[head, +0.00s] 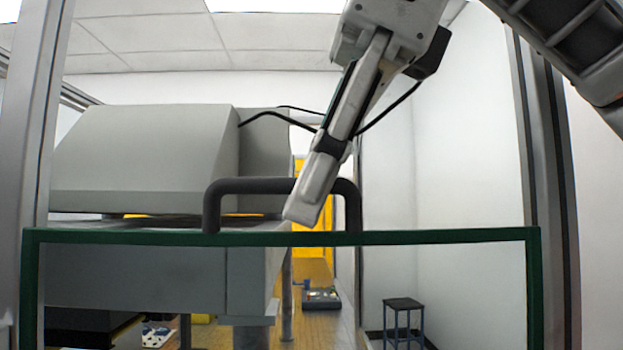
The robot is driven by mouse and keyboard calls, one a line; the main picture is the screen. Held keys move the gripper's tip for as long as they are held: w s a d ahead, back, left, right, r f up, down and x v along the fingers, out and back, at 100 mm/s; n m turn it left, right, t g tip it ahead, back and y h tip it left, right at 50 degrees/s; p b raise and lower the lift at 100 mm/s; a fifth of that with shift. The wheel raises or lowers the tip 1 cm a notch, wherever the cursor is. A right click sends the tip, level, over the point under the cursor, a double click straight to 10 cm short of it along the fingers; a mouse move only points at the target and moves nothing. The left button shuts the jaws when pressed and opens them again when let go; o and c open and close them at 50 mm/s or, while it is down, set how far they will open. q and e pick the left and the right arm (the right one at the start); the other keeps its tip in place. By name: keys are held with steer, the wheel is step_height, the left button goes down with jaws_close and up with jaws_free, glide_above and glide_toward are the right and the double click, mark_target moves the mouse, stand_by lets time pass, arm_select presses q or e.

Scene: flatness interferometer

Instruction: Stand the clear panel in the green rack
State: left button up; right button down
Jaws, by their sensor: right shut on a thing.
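The clear panel (400,239) stands upright close in front of me, its dark green edge running across the view and down both sides. The scene shows through it, and its lower part is cut off by the bottom of the view. A dark arched handle (248,185) rises from its top edge. My right gripper (306,205) comes down from above, tilted, and is shut on the handle's crossbar. I cannot make out a separate green rack in this view. My left gripper is not in view.
A large grey machine housing (145,160) sits on a grey stand (135,280) behind the panel at the left. Metal posts (36,130) stand at both sides. A dark stool (402,315) and a small tray (320,298) are on the floor beyond.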

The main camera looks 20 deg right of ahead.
steer(key=shift+f+b, duration=0.45)
steer(key=shift+f, duration=0.45)
steer(key=c, duration=2.1)
jaws_free()
steer(key=v, duration=1.2)
steer(key=shift+s, duration=0.15)
